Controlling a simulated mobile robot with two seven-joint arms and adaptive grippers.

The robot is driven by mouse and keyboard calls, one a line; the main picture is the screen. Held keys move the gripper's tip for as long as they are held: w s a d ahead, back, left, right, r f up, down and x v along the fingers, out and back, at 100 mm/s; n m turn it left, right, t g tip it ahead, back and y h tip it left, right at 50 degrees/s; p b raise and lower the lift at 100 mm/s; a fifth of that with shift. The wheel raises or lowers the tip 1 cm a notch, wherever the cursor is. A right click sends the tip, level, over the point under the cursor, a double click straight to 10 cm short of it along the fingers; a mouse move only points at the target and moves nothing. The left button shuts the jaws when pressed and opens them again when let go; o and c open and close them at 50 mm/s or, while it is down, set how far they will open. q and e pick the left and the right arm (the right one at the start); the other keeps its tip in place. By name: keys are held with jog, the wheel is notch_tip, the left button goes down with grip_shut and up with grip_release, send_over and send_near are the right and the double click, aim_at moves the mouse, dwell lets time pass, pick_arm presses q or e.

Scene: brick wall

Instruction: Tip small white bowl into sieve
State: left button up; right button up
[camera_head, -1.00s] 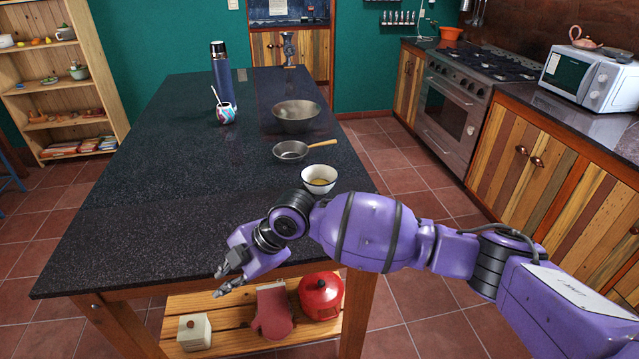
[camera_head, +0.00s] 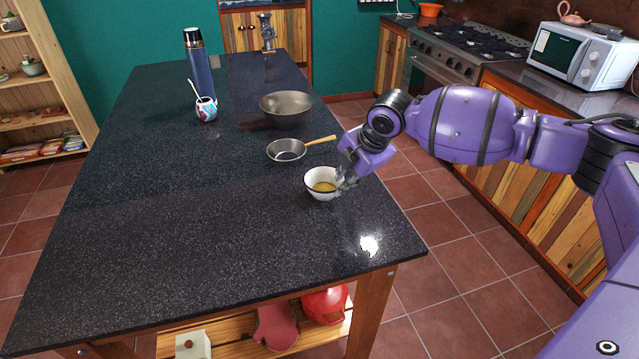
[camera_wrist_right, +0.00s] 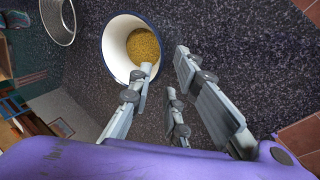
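The small white bowl (camera_head: 318,190), with a dark rim and yellowish grains inside, stands upright on the dark counter near its right edge. It also shows in the right wrist view (camera_wrist_right: 113,45). My right gripper (camera_head: 346,182) is at the bowl's right side. In the right wrist view its fingers (camera_wrist_right: 164,62) are spread, with one fingertip overlapping the bowl's near rim; whether it touches cannot be told. The sieve (camera_head: 287,151), a grey round pan shape with a wooden handle, lies just behind the bowl. My left gripper is not in view.
A larger metal bowl (camera_head: 286,107) stands behind the sieve. A patterned cup (camera_head: 206,109) with a straw and a dark blue flask (camera_head: 199,70) stand farther left. The counter's (camera_head: 170,240) front and left are clear.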

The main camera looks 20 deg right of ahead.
jog(key=shift+s+f, duration=0.1)
jog(key=shift+f, duration=0.45)
jog(key=shift+b+x, duration=0.45)
jog(key=shift+x, duration=0.35)
jog(key=shift+b+x, duration=0.45)
jog(key=shift+x, duration=0.6)
jog(key=shift+w+a+f+b, duration=0.25)
jog(key=shift+w+f+b, duration=0.15)
jog(key=shift+f, duration=0.1)
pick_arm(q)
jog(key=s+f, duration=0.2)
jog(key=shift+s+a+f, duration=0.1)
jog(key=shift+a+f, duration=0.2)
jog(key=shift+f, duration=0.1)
pick_arm(e)
jog(key=shift+r, duration=0.1)
grip_shut()
